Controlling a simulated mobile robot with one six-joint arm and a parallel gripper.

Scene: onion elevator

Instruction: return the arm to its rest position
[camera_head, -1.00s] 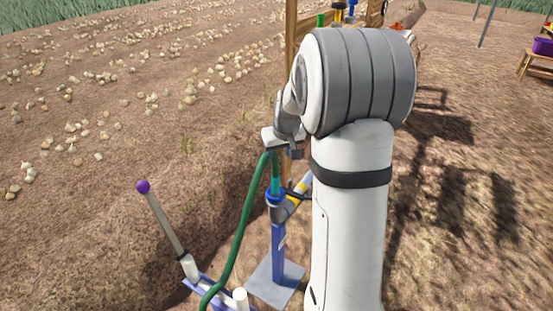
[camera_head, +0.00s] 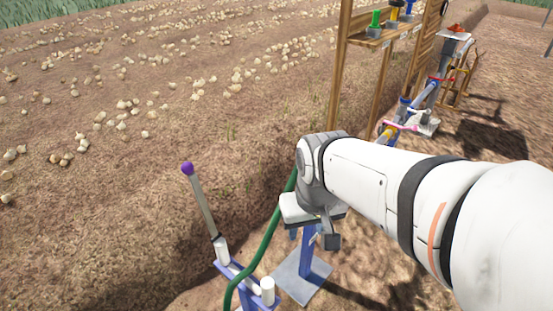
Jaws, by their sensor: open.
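My white and grey arm reaches in from the lower right. My gripper (camera_head: 316,226) hangs at its end near the middle of the picture, pointing down, open, with nothing seen between its jaws. It is in front of the top of a blue post (camera_head: 309,258) on a grey base plate (camera_head: 302,279). The gripper and wrist hide the top of that post. A green hose (camera_head: 262,245) runs up behind the gripper; its upper end is hidden by the wrist. I cannot tell whether the gripper touches the post or hose.
A lever with a purple knob (camera_head: 187,168) stands left of the gripper on a blue frame (camera_head: 238,270). A wooden rack (camera_head: 337,85) with coloured items stands behind. A long blue and grey machine (camera_head: 425,97) is at back right. Onions dot the open soil on the left.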

